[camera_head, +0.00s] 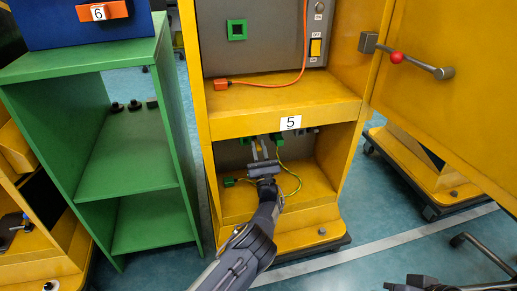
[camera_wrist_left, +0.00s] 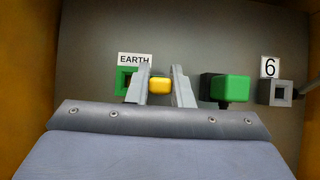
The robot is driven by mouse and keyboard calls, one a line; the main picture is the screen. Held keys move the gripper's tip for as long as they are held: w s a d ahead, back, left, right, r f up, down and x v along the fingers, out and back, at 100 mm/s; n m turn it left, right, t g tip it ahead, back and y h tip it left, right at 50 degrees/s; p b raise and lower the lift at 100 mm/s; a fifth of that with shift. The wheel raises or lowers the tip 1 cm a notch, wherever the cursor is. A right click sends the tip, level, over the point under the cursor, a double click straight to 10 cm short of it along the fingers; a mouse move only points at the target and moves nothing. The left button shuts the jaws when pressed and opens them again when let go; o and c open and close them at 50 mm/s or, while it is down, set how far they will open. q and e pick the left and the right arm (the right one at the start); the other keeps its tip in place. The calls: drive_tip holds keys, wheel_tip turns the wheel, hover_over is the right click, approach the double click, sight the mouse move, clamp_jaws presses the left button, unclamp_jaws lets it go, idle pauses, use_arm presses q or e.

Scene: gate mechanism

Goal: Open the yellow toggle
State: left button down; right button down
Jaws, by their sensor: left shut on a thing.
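The yellow toggle (camera_wrist_left: 160,85) sits on the grey back panel under the EARTH label (camera_wrist_left: 135,59), between the finger tips of my left gripper (camera_wrist_left: 157,88). The fingers are shut on it, one on each side. In the head view my left gripper (camera_head: 262,150) reaches into the lower compartment of the yellow cabinet (camera_head: 225,125), under the number 5 label (camera_head: 291,122). The toggle is mostly hidden there by the fingers. My right gripper's fingers do not show.
In the wrist view a green block (camera_wrist_left: 230,88) is right of the fingers and a green square socket (camera_wrist_left: 121,82) is left. A green shelf (camera_head: 130,150) stands left; the open cabinet door (camera_head: 450,100) is right.

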use_arm(q)
drive_tip(key=c, duration=1.3)
unclamp_jaws()
drive_tip(key=shift+s+d+f+p, duration=0.15)
drive_tip(key=shift+s+p, duration=0.15)
drive_tip(key=p+v, duration=0.2)
drive_tip(key=v, duration=0.5)
drive_tip(key=shift+f, duration=0.1)
drive_tip(key=shift+s, duration=0.15)
